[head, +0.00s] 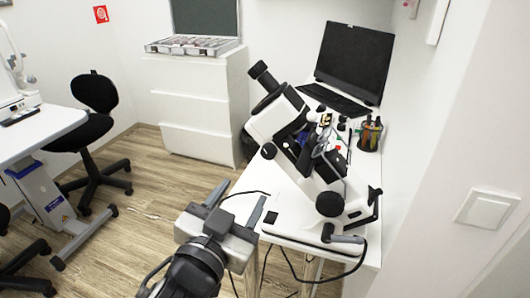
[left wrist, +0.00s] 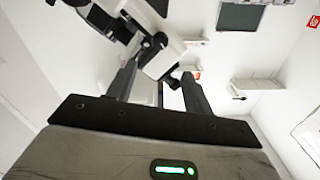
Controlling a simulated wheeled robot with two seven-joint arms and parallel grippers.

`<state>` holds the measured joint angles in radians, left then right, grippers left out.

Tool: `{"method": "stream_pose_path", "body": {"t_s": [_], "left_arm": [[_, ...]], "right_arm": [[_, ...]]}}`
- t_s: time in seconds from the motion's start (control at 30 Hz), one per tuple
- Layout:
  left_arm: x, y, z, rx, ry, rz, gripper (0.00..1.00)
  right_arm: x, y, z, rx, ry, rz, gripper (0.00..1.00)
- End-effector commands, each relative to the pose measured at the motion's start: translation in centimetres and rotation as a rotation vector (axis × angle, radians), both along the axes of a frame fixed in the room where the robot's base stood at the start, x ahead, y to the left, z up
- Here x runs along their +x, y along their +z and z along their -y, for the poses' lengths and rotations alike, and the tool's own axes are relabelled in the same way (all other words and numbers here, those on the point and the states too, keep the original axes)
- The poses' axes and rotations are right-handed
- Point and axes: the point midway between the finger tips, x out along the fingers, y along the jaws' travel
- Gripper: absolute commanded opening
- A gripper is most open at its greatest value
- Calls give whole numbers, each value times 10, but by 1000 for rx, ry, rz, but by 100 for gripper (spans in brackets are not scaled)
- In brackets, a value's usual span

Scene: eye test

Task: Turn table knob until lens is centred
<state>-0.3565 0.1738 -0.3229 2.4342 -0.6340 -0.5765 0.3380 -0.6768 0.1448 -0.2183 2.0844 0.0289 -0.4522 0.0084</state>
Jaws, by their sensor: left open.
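A white and black lensmeter (head: 315,165) stands tilted on a white table (head: 262,170). It also shows at the top of the left wrist view (left wrist: 168,55). A round black knob (head: 330,203) is on its lower side; I cannot tell whether this is the table knob. The lens cannot be made out among the small parts at the middle of the instrument. My left gripper (head: 243,192) is open and empty, left of the instrument and apart from the round knob. Its two fingers also show apart in the left wrist view (left wrist: 158,70). My right gripper is not in view.
A black monitor (head: 354,62), a keyboard (head: 335,100) and a pen holder (head: 370,135) stand behind the instrument. A cable hangs at the table's front. A wall with a switch (head: 487,209) closes off the right. Open floor (head: 150,215) lies to the left.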

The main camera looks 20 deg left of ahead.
Motion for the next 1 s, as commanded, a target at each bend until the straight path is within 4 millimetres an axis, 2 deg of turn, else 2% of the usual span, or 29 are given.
{"method": "stream_pose_path", "body": {"t_s": [0.3, 0.5, 0.7, 1.0], "left_arm": [[70, 3, 2, 3, 0, 1, 51], [109, 2, 3, 3, -1, -1, 51], [132, 0, 4, 1, 0, -3, 51], [138, -1, 5, 1, -1, -3, 51]], "right_arm": [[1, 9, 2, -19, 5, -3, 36], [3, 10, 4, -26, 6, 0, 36], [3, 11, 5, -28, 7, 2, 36], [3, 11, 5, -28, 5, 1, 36]]}}
